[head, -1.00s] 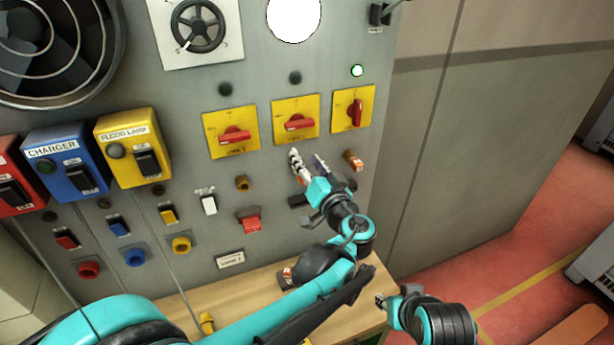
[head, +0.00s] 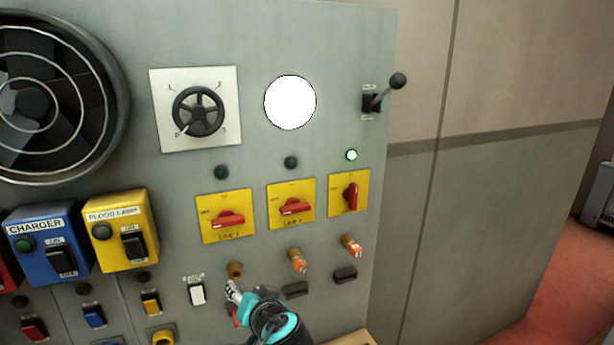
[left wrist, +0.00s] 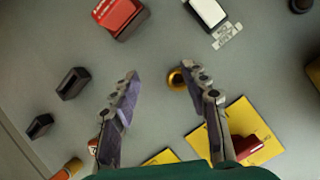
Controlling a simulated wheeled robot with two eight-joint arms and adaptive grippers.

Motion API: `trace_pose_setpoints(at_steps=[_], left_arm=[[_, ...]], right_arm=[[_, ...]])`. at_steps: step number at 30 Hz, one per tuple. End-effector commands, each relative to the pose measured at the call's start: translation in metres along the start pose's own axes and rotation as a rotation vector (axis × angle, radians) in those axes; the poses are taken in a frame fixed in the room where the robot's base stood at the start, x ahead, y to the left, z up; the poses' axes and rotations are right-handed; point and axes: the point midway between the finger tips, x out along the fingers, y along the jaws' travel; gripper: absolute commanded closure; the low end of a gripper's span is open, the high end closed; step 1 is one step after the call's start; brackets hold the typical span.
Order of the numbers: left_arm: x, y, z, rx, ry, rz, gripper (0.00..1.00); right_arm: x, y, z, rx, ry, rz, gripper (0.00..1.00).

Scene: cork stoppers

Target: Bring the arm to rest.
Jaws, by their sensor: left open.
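My left gripper (head: 235,295) is low in front of the grey panel, just below the brass socket (head: 235,269) under the left yellow switch plate. In the left wrist view the gripper (left wrist: 163,82) has its two fingers spread with nothing between them, and the brass socket (left wrist: 178,79) shows close to the right finger. Two corks with orange ends, a middle cork (head: 298,259) and a right cork (head: 351,245), sit in the panel under the other plates. My right gripper is out of the head view.
The panel carries a handwheel (head: 198,111), a lever (head: 385,91), red rotary switches and a white rocker switch (head: 197,293). Blue charger box (head: 48,243) and yellow flood lamp box (head: 122,230) stand out at left. Open floor (head: 570,300) lies beyond the panel's right side.

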Motion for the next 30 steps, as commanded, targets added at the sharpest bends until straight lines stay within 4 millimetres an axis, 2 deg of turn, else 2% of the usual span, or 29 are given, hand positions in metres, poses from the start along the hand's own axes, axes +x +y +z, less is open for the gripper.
trace_pose_setpoints(at_steps=[1, 3, 6, 9, 12, 15, 18, 30], left_arm=[[0.006, -0.008, 0.047, -0.012, -0.077, 0.032, 0.54], [0.004, -0.014, 0.1, -0.028, -0.175, 0.099, 0.54], [-0.006, -0.012, 0.17, -0.066, -0.286, 0.21, 0.54], [-0.021, -0.001, 0.226, -0.113, -0.356, 0.323, 0.54], [-0.035, 0.013, 0.264, -0.162, -0.389, 0.418, 0.54], [-0.046, 0.025, 0.285, -0.199, -0.398, 0.485, 0.54], [-0.052, 0.031, 0.293, -0.219, -0.397, 0.522, 0.54], [-0.054, 0.033, 0.294, -0.225, -0.395, 0.535, 0.54]], right_arm=[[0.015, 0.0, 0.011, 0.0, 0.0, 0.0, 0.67], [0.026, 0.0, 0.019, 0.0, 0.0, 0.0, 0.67], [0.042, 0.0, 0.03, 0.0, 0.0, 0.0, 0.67], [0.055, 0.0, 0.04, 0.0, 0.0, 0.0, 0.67], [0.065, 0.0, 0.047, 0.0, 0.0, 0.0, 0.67], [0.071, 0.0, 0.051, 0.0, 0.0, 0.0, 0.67], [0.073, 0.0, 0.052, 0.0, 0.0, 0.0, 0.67], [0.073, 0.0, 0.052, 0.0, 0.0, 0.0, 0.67]])
